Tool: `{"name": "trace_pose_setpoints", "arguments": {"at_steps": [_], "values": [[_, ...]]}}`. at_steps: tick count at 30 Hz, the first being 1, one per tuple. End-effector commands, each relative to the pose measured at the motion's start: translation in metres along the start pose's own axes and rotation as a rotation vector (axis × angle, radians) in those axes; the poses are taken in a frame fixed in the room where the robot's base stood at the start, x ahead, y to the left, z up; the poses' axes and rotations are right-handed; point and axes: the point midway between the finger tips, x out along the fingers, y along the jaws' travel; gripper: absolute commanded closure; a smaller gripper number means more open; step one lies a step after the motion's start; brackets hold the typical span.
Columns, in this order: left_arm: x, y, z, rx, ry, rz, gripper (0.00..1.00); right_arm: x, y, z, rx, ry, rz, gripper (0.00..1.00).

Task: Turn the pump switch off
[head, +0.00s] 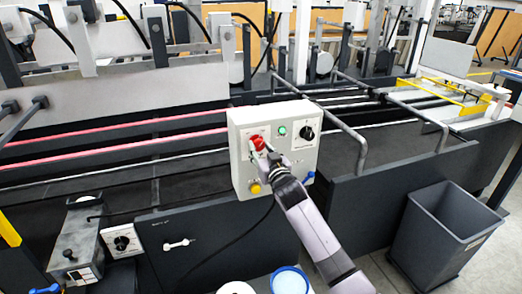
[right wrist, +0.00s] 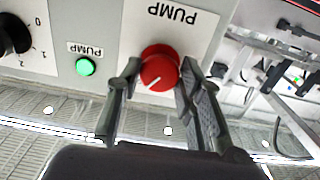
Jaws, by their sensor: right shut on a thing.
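The pump switch (head: 258,141) is a red round knob on the light grey control box (head: 240,165) in the head view. In the right wrist view the red knob (right wrist: 160,66) sits on a white plate marked PUMP, seen upside down. A green PUMP lamp (right wrist: 86,67) beside the knob looks lit. My left gripper is not in view.
The box also carries a black selector (head: 306,133), a yellow button (head: 254,188) and a blue button (head: 308,178). Metal rails (head: 345,130) run close to its right. A grey bin (head: 440,240) stands on the floor at the right.

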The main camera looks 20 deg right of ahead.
Motion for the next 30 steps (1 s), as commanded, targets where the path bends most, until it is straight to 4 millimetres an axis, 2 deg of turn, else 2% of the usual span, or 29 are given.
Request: {"name": "trace_pose_setpoints", "arguments": {"at_steps": [14,30], "values": [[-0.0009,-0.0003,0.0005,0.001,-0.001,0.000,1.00,0.0000,0.0000,0.0002,-0.083,-0.001,0.000,0.94],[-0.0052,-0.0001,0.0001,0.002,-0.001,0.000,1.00,0.0000,0.0013,-0.0001,-0.549,-0.001,0.000,0.94]]}}
